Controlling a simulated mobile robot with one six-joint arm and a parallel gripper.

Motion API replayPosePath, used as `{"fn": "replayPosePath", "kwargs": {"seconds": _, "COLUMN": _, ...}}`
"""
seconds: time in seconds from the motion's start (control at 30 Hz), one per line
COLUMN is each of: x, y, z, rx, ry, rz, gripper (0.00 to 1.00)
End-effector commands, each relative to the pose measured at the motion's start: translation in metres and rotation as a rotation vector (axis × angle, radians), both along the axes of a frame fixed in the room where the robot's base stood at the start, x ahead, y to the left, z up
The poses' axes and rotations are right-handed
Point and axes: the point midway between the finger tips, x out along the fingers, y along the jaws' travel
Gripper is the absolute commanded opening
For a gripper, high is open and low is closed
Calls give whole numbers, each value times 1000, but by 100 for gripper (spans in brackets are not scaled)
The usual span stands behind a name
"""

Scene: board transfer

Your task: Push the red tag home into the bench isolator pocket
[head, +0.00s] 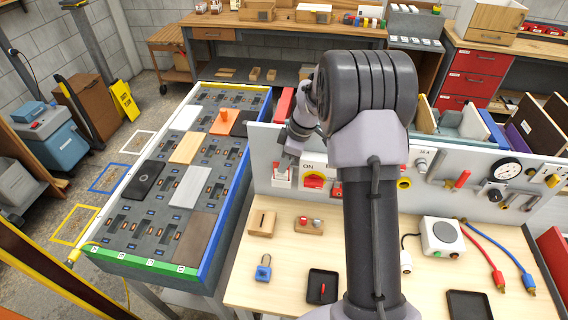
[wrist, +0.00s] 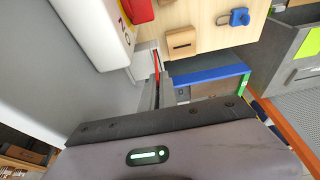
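The bench isolator (head: 313,181) is on the upright grey panel, with a red knob and the word ON. It also shows in the wrist view (wrist: 100,25). Left of it in the head view is a white pocket (head: 281,180), partly hidden by my gripper (head: 287,155). The red tag (wrist: 156,64) shows as a thin edge-on strip between my fingertips (wrist: 158,82) in the wrist view. My fingers look closed on it, beside the isolator. How deep the tag sits in the pocket is hidden.
My arm covers the middle of the head view. A wooden slotted block (head: 262,223), a blue padlock (head: 264,268) and a black tray (head: 322,287) lie on the bench below the panel. A long board table (head: 125,258) stands at the left.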

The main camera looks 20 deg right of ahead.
Motion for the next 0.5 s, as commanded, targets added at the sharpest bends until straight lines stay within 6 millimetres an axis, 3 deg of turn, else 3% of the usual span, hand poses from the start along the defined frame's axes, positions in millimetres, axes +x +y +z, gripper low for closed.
{"fn": "replayPosePath", "kwargs": {"seconds": 0.3, "x": 0, "y": 0, "z": -8, "rx": 0, "ry": 0, "rz": 0, "gripper": 0}}
{"fn": "replayPosePath", "kwargs": {"seconds": 0.43, "x": 0, "y": 0, "z": -7, "rx": 0, "ry": 0, "rz": 0, "gripper": 24}}
{"fn": "replayPosePath", "kwargs": {"seconds": 0.5, "x": 0, "y": 0, "z": -7, "rx": 0, "ry": 0, "rz": 0, "gripper": 28}}
